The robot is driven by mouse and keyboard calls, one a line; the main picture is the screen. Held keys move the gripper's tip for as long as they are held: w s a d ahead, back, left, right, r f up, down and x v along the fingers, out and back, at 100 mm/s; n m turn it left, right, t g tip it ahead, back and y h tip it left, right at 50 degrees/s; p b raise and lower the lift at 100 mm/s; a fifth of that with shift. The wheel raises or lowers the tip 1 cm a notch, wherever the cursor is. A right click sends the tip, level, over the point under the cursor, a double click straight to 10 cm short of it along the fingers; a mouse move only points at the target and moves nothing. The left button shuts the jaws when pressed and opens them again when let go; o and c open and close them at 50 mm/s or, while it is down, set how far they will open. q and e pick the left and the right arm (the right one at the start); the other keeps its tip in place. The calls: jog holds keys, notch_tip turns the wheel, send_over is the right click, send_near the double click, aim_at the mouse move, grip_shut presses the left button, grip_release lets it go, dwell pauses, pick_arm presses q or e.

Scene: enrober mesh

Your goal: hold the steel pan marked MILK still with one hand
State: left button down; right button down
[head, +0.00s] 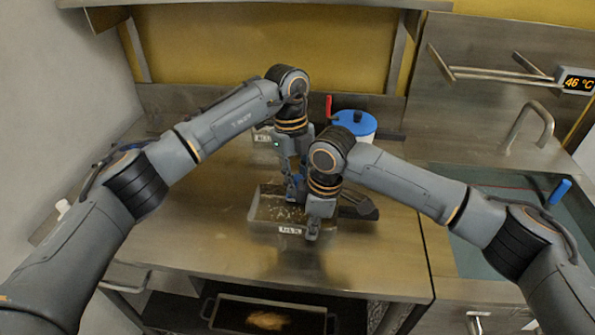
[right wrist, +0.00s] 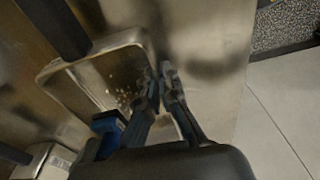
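The steel pan marked MILK (head: 265,214) sits on the steel counter, its white label (head: 290,230) on the near side. Pale bits lie in it. My right gripper (head: 313,234) is at the pan's near right side. In the right wrist view, its two fingers (right wrist: 160,72) stand close together on either side of the pan's rim and appear closed on it; the pan (right wrist: 62,92) lies to their left. My left gripper (head: 293,192) points down over the pan's interior; its fingers are too small and overlapped to tell their opening. My right arm hides the pan's right part.
A blue-lidded white pot (head: 355,124) stands behind the pan. A sink with a tap (head: 530,125) and a blue-handled item (head: 560,191) are at right. A dark tray (head: 268,315) sits below the counter (head: 190,215). The counter left of the pan is clear.

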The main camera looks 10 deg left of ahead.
pick_arm(q)
notch_tip(320, 180, down, 4)
jog(key=shift+r, duration=0.15)
jog(key=shift+d, duration=1.9)
jog(key=a, duration=0.4)
jog(key=shift+a, duration=0.1)
jog(key=shift+d+r, duration=0.2)
jog(key=shift+r, duration=3.85)
pick_arm(e)
jog(key=c, duration=1.4)
grip_release()
jog(key=shift+c, duration=0.2)
notch_tip(320, 180, up, 12)
jog(key=d, duration=0.1)
jog(key=shift+d, duration=0.25)
